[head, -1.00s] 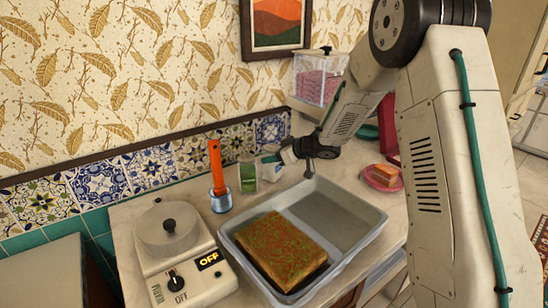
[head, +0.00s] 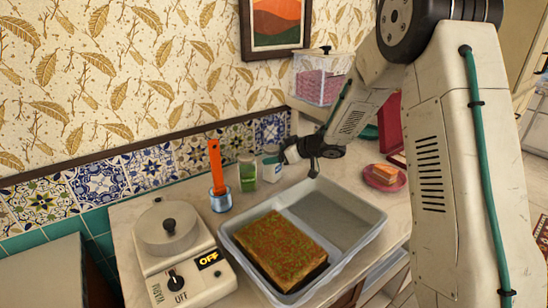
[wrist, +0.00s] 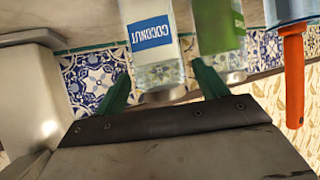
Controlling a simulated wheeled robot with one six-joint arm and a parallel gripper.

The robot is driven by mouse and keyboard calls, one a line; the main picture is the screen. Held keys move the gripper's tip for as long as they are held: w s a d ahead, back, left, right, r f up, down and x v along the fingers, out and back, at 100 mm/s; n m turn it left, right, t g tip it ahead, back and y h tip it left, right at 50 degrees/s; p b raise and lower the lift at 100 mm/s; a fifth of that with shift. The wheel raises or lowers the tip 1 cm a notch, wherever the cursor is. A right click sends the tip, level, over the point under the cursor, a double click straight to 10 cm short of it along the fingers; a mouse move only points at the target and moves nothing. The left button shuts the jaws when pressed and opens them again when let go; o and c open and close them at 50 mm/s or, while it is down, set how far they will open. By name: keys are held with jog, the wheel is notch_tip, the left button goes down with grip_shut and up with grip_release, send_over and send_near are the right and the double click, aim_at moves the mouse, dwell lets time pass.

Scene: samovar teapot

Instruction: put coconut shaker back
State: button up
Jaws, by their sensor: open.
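The coconut shaker (head: 271,169) stands upright on the counter by the tiled wall, right of a green shaker (head: 247,178). In the wrist view, which is upside down, its blue label reads COCONUT (wrist: 152,35). My gripper (head: 288,154) is just right of the coconut shaker in the head view, with its fingers hard to make out there. In the wrist view the two green fingers of my gripper (wrist: 163,84) are spread and empty. The coconut shaker shows beyond the gap between them. The green shaker (wrist: 219,28) is beside it.
A brush with an orange handle (head: 215,168) stands in a blue-rimmed cup left of the shakers. A grey tray (head: 345,212) with a green-topped cake (head: 282,248) lies in front. A warmer marked OFF (head: 180,262) is at left. A pink plate (head: 383,184) with a cake slice is at right.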

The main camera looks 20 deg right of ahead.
jog(key=v, duration=1)
